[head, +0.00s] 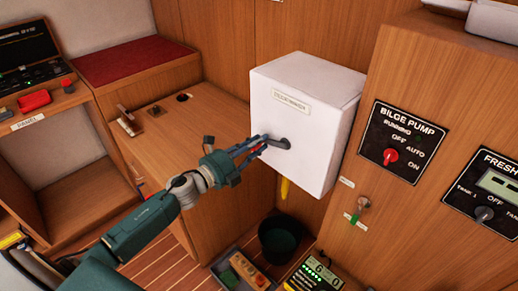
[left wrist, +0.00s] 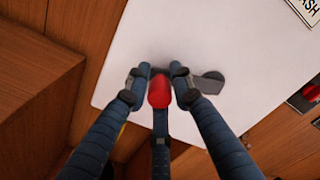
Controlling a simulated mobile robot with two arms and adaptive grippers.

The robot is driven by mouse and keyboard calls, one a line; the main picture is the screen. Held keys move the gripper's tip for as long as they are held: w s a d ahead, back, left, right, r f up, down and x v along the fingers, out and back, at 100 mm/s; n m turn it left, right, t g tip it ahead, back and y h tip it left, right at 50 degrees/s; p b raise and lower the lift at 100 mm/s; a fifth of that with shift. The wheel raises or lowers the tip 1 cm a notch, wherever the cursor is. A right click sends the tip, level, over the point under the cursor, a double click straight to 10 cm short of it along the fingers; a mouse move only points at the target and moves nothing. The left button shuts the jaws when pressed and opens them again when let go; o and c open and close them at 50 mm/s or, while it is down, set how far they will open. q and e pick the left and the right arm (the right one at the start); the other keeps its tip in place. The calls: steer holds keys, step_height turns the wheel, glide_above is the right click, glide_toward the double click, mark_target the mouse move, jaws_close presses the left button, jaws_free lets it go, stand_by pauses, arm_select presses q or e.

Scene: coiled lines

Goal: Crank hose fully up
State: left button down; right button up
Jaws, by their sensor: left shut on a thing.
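A white box (head: 318,112), the hose reel housing, is fixed to the wood wall, with a label on its front. A dark crank arm (head: 281,143) sits on its front face, pointing left in the head view. The crank also shows in the left wrist view (left wrist: 212,80), with its red knob (left wrist: 160,92) between the fingers. My left gripper (head: 262,146) is shut on this knob, in front of the box. Its fingers close in from both sides in the left wrist view (left wrist: 160,84). A short yellow hose end (head: 285,188) hangs below the box. My right gripper is out of view.
A dark bucket (head: 284,238) stands on the floor below the box. A grey tray (head: 243,269) with small items is beside it. A bilge pump panel (head: 400,143) and a small tap (head: 358,210) are on the wood cabinet to the right.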

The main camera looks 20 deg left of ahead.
arm_select(q)
steer(key=shift+r+m, duration=0.3)
steer(key=shift+m, duration=0.5)
steer(key=c, duration=1.7)
jaws_free()
steer(key=shift+o, duration=0.7)
steer(key=shift+a+r, duration=0.1)
steer(key=v, duration=1.2)
steer(key=shift+r, duration=0.1)
